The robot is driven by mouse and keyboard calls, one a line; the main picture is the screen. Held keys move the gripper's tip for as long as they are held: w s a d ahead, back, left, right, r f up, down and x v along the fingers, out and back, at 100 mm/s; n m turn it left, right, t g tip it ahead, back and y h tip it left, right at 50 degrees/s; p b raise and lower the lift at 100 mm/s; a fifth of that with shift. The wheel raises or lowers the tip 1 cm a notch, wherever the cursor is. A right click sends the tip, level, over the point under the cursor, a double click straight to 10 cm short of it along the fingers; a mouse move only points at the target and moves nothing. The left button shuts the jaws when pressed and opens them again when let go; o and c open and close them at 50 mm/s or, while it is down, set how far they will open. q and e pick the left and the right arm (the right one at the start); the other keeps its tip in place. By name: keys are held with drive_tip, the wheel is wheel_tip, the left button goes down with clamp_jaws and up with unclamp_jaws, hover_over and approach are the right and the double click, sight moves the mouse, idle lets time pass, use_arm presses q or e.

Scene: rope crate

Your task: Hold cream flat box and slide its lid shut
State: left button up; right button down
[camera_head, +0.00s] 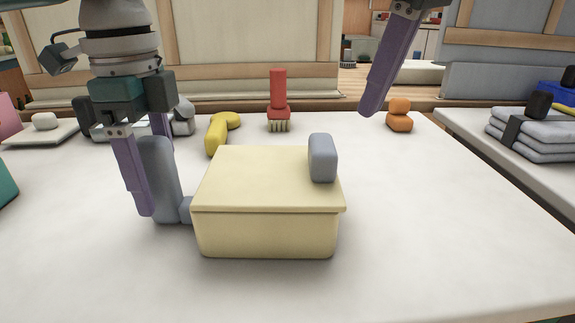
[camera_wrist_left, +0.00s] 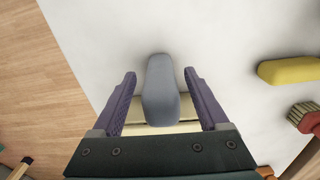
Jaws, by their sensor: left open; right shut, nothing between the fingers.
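The cream flat box (camera_head: 265,235) stands on the white table with its cream lid (camera_head: 260,180) on top. A grey block-shaped knob (camera_head: 322,157) rises from the lid's right end. An upright grey handle (camera_head: 160,180) is joined to the box's left side. My left gripper (camera_wrist_left: 159,74) is open, with a finger on either side of the grey handle (camera_wrist_left: 160,92); gaps show on both sides in the left wrist view. My right gripper (camera_head: 372,112) is shut and empty, raised behind and right of the box. I cannot tell whether the lid is fully shut.
Behind the box lie a yellow object (camera_head: 218,130), a red brush (camera_head: 278,100) and an orange object (camera_head: 399,115). Folded grey towels (camera_head: 540,135) sit on a separate surface at right. The table (camera_head: 430,220) is clear right of and in front of the box.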

use_arm(q)
drive_tip(key=shift+r, duration=0.15)
wheel_tip(320, 180, up, 12)
drive_tip(key=shift+f, duration=0.1)
idle(0.4)
